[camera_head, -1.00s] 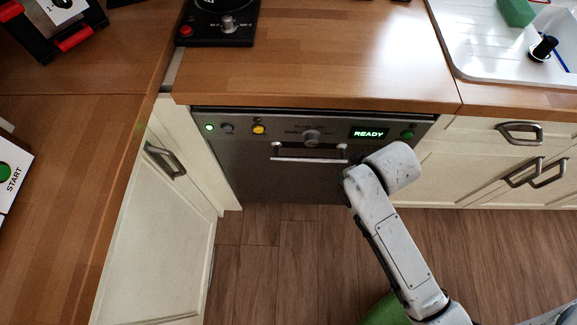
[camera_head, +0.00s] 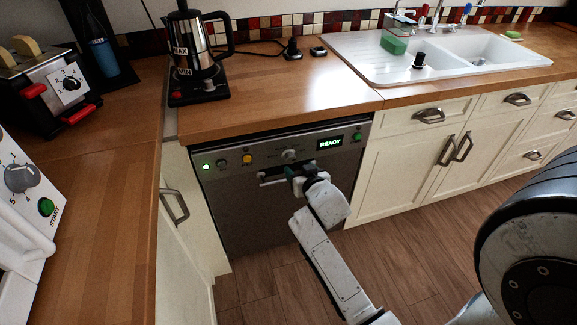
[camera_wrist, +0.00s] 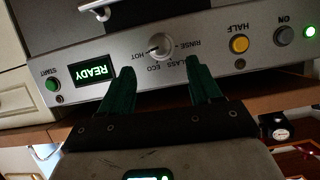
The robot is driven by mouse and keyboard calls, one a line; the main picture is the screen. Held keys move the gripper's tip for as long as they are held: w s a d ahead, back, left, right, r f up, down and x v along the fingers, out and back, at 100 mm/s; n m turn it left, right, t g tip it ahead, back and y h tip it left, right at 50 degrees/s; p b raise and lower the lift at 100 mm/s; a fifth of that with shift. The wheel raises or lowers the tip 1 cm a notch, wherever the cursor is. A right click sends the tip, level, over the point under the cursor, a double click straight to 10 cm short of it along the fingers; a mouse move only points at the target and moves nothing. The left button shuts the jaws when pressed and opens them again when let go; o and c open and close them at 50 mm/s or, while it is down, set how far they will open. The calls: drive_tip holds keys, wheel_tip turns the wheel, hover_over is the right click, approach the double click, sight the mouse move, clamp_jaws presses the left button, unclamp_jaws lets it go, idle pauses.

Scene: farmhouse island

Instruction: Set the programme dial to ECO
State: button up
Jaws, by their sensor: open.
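The programme dial (camera_head: 289,155) is a grey knob on the dishwasher's control panel. In the wrist view, which is upside down, the dial (camera_wrist: 161,46) is ringed by the words RINSE, GLASS, ECO and HOT. A pale mark on its left side appears to face HOT. My gripper (camera_wrist: 162,67) is open, its green fingers apart and the dial showing between and just beyond their tips. I cannot tell whether they touch it. In the head view my gripper (camera_head: 292,175) is in front of the panel, below the dial and near the door handle.
The READY display (camera_head: 330,142) and green START button (camera_head: 357,136) are right of the dial. The yellow HALF button (camera_head: 247,159) is left of it. The bar handle (camera_head: 268,180) juts out below. The worktop (camera_head: 290,95) overhangs the panel.

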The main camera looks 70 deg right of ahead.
sight(291, 161)
drive_tip(key=x, duration=0.8)
drive_tip(key=shift+w+d+f, duration=0.1)
drive_tip(key=shift+w+d, duration=0.05)
drive_tip(key=shift+c, duration=0.2)
drive_tip(key=c, duration=1)
drive_tip(key=shift+b, duration=0.35)
drive_tip(key=shift+f+b, duration=0.15)
drive_tip(key=shift+b, duration=0.25)
drive_tip(key=shift+f+n+g+h+b, duration=0.1)
drive_tip(key=shift+n+g+h+b, duration=0.25)
drive_tip(key=shift+n+b, duration=0.4)
drive_tip(key=n+g+h+b, duration=0.1)
drive_tip(key=n+b, duration=0.1)
drive_tip(key=b, duration=0.1)
drive_tip(key=shift+w+f+b, duration=0.1)
drive_tip(key=shift+b, duration=0.25)
drive_tip(key=n+g+h+b, duration=0.1)
drive_tip(key=n+h+b, duration=0.1)
drive_tip(key=n+b, duration=0.1)
drive_tip(key=shift+n+b, duration=0.35)
drive_tip(key=shift+b, duration=0.3)
drive_tip(key=shift+r, duration=0.25)
